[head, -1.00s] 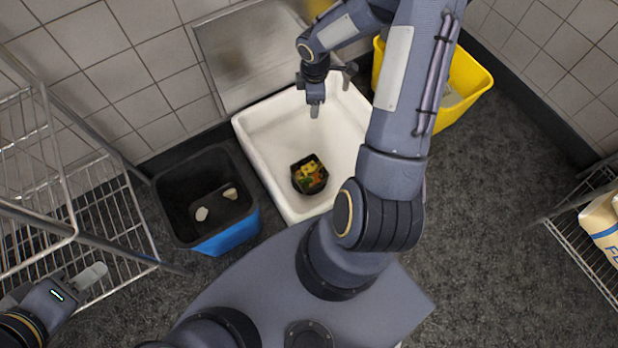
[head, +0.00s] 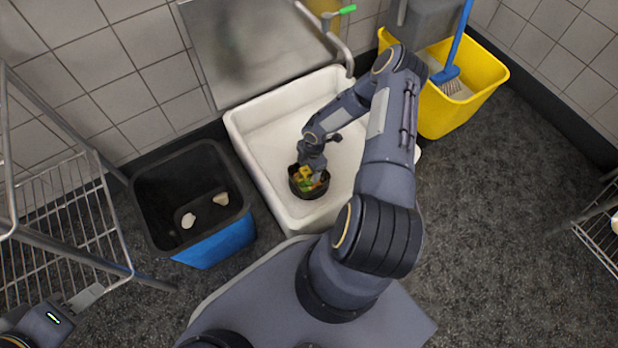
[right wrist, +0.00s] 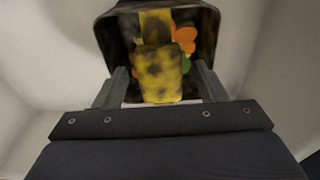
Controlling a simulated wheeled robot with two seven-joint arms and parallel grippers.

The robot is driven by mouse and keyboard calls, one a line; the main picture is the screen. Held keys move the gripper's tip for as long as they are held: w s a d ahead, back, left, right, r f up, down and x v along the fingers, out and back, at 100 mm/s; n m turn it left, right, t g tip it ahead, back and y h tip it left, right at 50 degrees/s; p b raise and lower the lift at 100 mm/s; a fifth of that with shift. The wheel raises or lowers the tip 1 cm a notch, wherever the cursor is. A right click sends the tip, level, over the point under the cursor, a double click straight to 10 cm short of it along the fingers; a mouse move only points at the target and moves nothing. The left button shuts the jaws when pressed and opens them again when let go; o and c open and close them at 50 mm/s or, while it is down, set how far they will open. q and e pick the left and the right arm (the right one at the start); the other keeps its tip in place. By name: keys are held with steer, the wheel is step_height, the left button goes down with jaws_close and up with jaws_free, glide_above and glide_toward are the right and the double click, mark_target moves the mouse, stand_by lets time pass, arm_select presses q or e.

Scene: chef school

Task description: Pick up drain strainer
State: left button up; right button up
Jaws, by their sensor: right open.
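The drain strainer (head: 308,190) is a dark, open basket with yellow, orange and green scraps in it. It sits on the floor of the white sink basin (head: 262,158). My right gripper (head: 312,172) reaches down into the sink at the strainer's far rim. In the right wrist view the strainer (right wrist: 98,40) lies between and just beyond the two fingers of the right gripper (right wrist: 160,82). These fingers are apart. I cannot tell if they touch the strainer. My left gripper (head: 85,297) is at the lower left, partly seen, away from the sink.
A blue and black bin (head: 218,246) with pale scraps stands left of the sink. A yellow mop bucket (head: 440,113) with a blue-handled brush (head: 458,45) stands to the right. A wire rack (head: 65,215) is at the left.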

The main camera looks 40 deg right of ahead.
step_height(320, 180, down, 2)
steer(key=shift+a+f, duration=0.1)
steer(key=shift+f, duration=0.1)
arm_select(q)
steer(key=shift+f, duration=0.6)
arm_select(e)
steer(key=c, duration=1.2)
arm_select(q)
steer(key=shift+r, duration=0.1)
arm_select(e)
steer(key=shift+r, duration=0.15)
